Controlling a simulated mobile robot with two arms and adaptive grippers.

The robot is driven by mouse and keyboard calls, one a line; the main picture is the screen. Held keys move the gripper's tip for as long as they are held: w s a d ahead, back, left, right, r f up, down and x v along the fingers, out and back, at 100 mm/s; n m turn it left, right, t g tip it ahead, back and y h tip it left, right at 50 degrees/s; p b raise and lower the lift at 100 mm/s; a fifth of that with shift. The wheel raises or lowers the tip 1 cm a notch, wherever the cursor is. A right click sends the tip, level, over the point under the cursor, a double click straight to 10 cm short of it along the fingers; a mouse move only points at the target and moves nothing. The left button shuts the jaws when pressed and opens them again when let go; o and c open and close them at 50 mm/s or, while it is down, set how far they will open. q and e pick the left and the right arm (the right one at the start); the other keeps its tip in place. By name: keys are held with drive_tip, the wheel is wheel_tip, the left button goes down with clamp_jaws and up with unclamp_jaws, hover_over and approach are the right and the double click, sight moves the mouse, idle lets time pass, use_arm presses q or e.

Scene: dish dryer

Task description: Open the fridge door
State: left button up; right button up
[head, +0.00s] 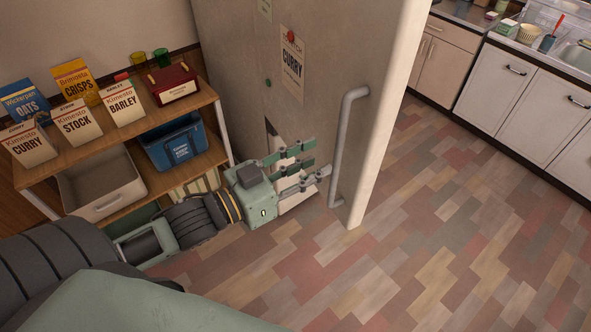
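The fridge door (235,60) is a tall grey-beige panel with papers and magnets on its face. Its long grey vertical handle (343,140) is near the right edge. My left gripper (318,160) reaches in from the left, low in front of the door face. Its green and grey fingers are spread, with their tips just left of the lower part of the handle. The fingers are not around the handle, and I see nothing held between them. My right gripper is out of view.
A wooden shelf (75,158) with food boxes, a blue bin (173,143) and a pale bin (98,190) stands close left of the fridge. Kitchen cabinets (503,88) and a sink are at the far right. The tiled floor (450,220) right of the fridge is clear.

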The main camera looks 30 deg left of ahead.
use_arm(q)
drive_tip(key=shift+v, duration=1.75)
